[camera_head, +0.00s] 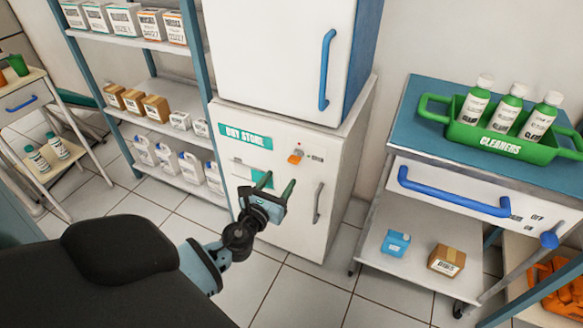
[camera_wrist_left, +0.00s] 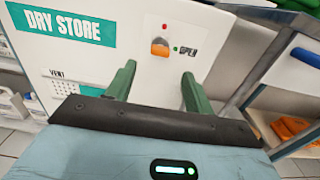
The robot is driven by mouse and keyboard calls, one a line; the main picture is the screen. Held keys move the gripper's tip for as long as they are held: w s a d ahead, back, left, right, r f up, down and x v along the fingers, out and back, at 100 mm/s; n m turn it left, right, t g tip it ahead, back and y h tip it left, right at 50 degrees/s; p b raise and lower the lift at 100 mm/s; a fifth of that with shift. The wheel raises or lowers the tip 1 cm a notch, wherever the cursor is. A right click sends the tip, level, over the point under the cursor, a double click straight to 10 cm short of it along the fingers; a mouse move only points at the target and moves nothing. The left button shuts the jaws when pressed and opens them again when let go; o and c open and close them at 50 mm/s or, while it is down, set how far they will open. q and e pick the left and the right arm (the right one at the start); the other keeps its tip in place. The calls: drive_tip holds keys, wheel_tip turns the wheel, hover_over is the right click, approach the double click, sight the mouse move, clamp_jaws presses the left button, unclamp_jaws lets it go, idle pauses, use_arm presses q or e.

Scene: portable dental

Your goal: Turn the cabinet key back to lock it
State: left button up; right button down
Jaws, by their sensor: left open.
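The orange cabinet key (camera_head: 296,156) sits on the front of the white cabinet (camera_head: 340,160) labelled "DRY STORE". In the left wrist view the key (camera_wrist_left: 160,48) shows above and between my fingers, with a red dot above it and a green dot beside the word "OPEN". My left gripper (camera_head: 275,182) is open, with green fingers, in front of the cabinet and below the key. Its fingertips (camera_wrist_left: 158,70) are apart with nothing between them, and they do not touch the key. My right gripper is in neither view.
A grey door handle (camera_head: 318,203) is right of my left gripper. A trolley (camera_head: 440,90) with a green cleaners tray (camera_head: 466,132) stands at the right. Shelves (camera_head: 185,95) with boxes and bottles stand at the left. Tiled floor is clear in front.

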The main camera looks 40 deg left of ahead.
sight(292, 163)
use_arm(q)
drive_tip(key=shift+b+x, duration=0.55)
drive_tip(key=shift+x, duration=3.3)
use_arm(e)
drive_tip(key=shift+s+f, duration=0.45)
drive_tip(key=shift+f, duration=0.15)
use_arm(q)
drive_tip(key=c, duration=1)
